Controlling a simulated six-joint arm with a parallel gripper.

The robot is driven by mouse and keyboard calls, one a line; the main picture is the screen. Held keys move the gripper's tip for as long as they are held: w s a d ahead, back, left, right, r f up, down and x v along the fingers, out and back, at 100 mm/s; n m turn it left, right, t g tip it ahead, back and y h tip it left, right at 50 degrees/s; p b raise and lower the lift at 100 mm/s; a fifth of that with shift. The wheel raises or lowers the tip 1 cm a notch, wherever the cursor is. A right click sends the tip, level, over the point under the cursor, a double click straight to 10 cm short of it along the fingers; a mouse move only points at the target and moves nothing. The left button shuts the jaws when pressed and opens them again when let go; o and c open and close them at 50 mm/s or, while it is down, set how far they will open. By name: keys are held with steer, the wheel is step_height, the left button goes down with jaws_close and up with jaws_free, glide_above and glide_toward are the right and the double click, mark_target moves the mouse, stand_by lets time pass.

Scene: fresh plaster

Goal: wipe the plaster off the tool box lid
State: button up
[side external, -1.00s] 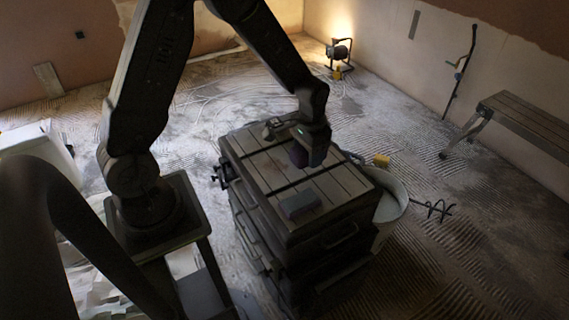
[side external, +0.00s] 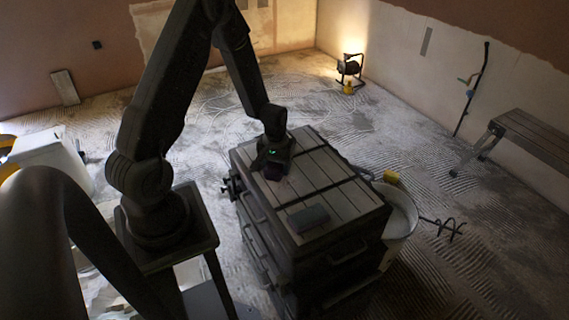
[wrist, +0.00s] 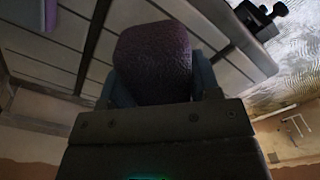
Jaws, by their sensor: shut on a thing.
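The tool box lid (side external: 322,168) is a slatted, greyish top crossed by dark straps. My gripper (side external: 272,170) is low over the lid's left edge. It is shut on a dark purple, rough-textured sponge-like block (wrist: 153,62), which sits between its fingers in the wrist view. The block also shows under the gripper in the side view (side external: 272,174). I cannot tell whether it touches the lid. I cannot make out a clear plaster patch on the lid; the part under the gripper and block is hidden.
A grey block (side external: 308,218) lies near the lid's front edge. A pale bucket (side external: 402,215) with a yellow item (side external: 391,177) on its rim stands right of the box. A dark clamp-like fitting (wrist: 258,18) sticks out from the box's side. A bench (side external: 535,140) stands far right.

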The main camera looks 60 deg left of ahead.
mark_target(292, 173)
steer(key=shift+f, duration=2.75)
steer(key=shift+w+f, duration=0.35)
steer(key=shift+f, duration=0.35)
steer(key=shift+c, duration=0.3)
steer(key=shift+w+f, duration=0.1)
steer(key=shift+w, duration=3.3)
steer(key=shift+w+a, duration=0.1)
steer(key=shift+a, duration=0.5)
steer(key=shift+s+a, duration=0.35)
steer(key=shift+s, duration=3.6)
steer(key=shift+w+a, duration=0.1)
steer(key=shift+a, duration=0.75)
steer(key=shift+w, duration=3.7)
steer(key=shift+w+r, duration=0.15)
steer(key=shift+r, duration=0.05)
step_height(292, 173, up, 8)
steer(key=shift+f, duration=0.15)
